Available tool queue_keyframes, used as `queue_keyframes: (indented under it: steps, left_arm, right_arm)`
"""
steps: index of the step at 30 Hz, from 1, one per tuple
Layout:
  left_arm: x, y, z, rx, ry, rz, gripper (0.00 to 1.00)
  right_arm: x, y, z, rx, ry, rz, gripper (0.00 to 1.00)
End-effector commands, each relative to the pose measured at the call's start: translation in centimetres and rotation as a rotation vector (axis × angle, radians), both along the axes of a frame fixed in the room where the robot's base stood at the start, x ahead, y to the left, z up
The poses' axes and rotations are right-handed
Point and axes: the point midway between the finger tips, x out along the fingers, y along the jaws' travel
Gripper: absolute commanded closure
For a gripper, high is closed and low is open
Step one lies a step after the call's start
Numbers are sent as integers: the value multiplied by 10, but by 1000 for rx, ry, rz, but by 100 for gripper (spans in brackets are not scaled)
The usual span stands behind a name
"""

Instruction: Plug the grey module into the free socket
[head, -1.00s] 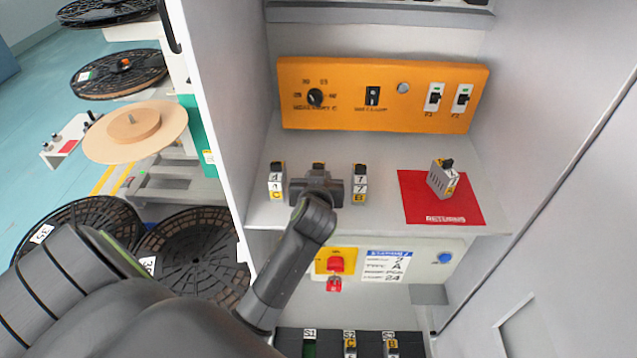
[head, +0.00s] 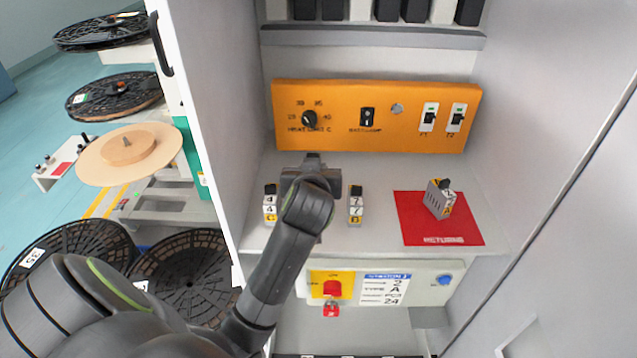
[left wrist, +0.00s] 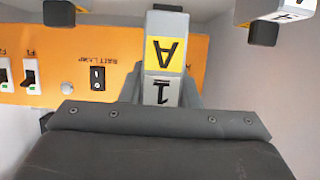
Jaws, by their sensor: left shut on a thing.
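My left gripper (head: 307,172) is shut on a grey module (left wrist: 163,60) with a yellow "A" label and a white "1" label. In the head view the gripper and arm hide this module, between two other modules and a little above their level. The left module (head: 270,203) and the right module (head: 355,205) stand upright on the grey shelf (head: 375,235). Another grey module (head: 439,198) with a yellow label rests on the red returns mat (head: 415,232). The sockets are almost wholly below the head view. My right gripper is not in view.
An orange panel (head: 380,95) with a knob and switches is on the back wall behind the shelf. Below the shelf's front edge is a panel with a red switch (head: 332,288) and a blue button (head: 445,280). Cabinet walls close in both sides.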

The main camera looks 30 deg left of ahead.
Motion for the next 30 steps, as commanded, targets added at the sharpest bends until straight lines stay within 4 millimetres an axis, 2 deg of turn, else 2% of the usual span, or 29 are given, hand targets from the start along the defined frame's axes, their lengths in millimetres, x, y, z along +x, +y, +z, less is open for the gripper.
queue_keyframes:
  steps: [4,8,10,14,18,21,25,30]
  left_arm:
    - [0,0,12,0,-2,-2,98]
    - [0,-2,14,-1,-1,-8,98]
    - [1,-10,14,-3,-3,-33,98]
    - [2,-41,19,-6,-10,-147,98]
    - [-3,-85,33,-3,-14,-332,98]
    - [-9,-109,43,0,-11,-448,98]
    - [-15,-126,50,1,-5,-531,98]
    - [-17,-131,53,1,0,-555,98]
  right_arm:
    - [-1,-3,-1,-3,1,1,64]
    - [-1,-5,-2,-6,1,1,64]
    - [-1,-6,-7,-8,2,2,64]
    - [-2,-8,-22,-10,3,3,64]
    - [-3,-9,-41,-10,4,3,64]
    - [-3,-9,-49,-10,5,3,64]
    - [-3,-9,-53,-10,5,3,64]
    - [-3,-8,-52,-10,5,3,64]
